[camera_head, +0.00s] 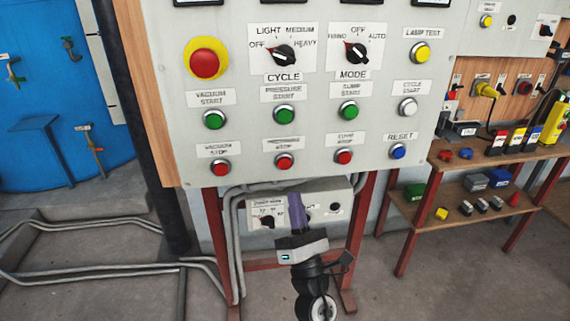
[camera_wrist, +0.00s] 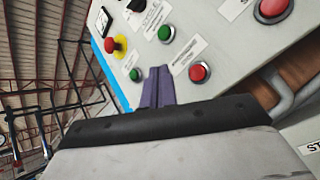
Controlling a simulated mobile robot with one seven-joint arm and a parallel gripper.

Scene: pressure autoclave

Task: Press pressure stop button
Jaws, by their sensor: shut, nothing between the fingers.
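The pressure stop button (camera_head: 284,161) is a red round push button in the bottom row of the grey control panel (camera_head: 240,130). Its label is above it, and the green pressure start button (camera_head: 284,115) is higher in the same column. My gripper (camera_head: 296,196) is below the button in the head view, with its purple fingers together and empty. The fingers (camera_wrist: 157,70) point toward the panel in the wrist view. A red button there, apparently the pressure stop button (camera_wrist: 200,73), lies right of the fingertips, apart from them in the picture.
The red vacuum stop button (camera_head: 220,167) and red pump stop button (camera_head: 344,157) flank it. A small switch box (camera_head: 335,195) and grey pipes (camera_head: 232,240) are below the panel. A wooden shelf (camera_head: 500,150) with blocks stands right.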

